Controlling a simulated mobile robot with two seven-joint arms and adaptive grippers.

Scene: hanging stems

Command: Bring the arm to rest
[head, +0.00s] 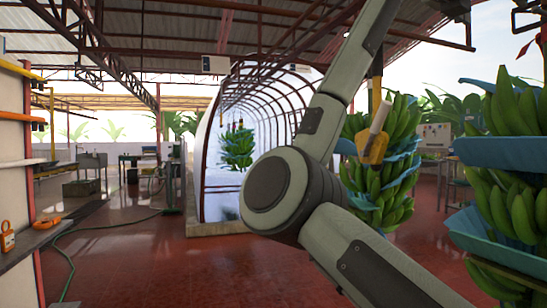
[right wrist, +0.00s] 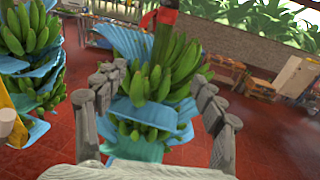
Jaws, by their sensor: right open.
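My right arm (head: 285,190) crosses the head view. It comes in at the lower right, bends at a large round joint near the middle, and rises out of the top edge. Its gripper is outside the head view. In the right wrist view my right gripper (right wrist: 159,74) is open, with its fingers wide apart and nothing held. A hanging stem of green bananas (right wrist: 150,88) with blue sheets shows between and beyond the fingers. I cannot tell whether they touch it. My left gripper is not in view.
A banana stem (head: 385,185) hangs right of the arm, with a yellow tool with a white handle (head: 374,138) in front. Another stem (head: 515,200) hangs at the right edge. A shelf (head: 30,245) stands left; a hose (head: 75,265) lies on the red floor.

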